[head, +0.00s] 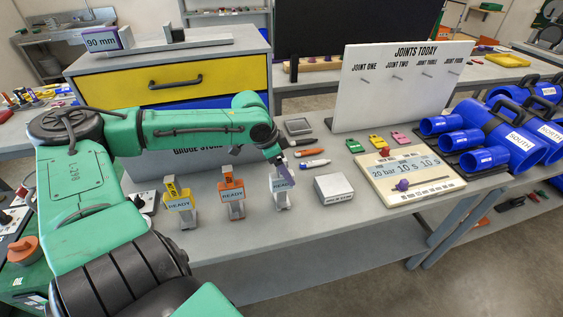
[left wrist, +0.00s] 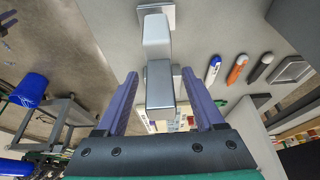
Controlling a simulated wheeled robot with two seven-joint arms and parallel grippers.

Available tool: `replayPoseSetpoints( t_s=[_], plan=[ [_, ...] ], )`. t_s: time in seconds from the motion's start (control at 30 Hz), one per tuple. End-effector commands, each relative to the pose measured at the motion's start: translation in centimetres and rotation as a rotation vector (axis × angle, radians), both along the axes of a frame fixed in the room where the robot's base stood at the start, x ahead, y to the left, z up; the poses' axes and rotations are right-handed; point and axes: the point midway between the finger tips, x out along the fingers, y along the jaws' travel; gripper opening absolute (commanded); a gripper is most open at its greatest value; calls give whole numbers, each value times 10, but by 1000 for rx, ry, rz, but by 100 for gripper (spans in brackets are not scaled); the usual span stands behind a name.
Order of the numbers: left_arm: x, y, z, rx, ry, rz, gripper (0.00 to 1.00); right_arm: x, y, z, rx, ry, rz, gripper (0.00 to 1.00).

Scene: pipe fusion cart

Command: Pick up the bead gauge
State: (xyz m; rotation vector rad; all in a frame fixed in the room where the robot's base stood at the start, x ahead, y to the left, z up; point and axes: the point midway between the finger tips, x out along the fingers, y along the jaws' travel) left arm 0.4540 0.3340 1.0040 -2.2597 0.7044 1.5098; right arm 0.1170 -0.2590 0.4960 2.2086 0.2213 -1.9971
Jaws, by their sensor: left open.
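Three small gauge-like pieces with READY labels stand in a row on the grey bench: a yellow one (head: 178,205), an orange one (head: 231,198) and a grey one (head: 282,200) at the right. No label that I can read says which is the bead gauge. My left gripper (head: 281,168) is at the top of the grey one and partly hides it. In the left wrist view the open purple fingers (left wrist: 158,80) stand on either side of a grey metal block (left wrist: 158,92), with gaps visible. My right gripper is out of view.
Markers (head: 312,164) and a small grey tray (head: 298,127) lie behind the grey piece. A white box (head: 334,188) stands close to its right. Further right are a cream timer panel (head: 410,178), the joints board (head: 398,85) and blue pipe parts (head: 500,135).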

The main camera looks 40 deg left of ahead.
Motion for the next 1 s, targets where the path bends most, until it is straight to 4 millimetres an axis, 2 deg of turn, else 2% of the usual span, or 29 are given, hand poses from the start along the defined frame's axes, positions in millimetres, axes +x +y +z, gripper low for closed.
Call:
replayPoseSetpoints(
  t_s=[0.1,0.17,0.2,0.3,1.0],
  plan=[
    [0,0,2,-1,-1,0,70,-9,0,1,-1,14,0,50],
    [0,0,2,-1,-1,0,47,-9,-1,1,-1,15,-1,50],
    [0,0,2,-1,-1,0,32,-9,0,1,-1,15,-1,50],
    [0,0,2,-1,-1,0,0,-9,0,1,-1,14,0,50],
    [0,0,3,-1,-2,-1,0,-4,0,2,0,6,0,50]
  ],
)
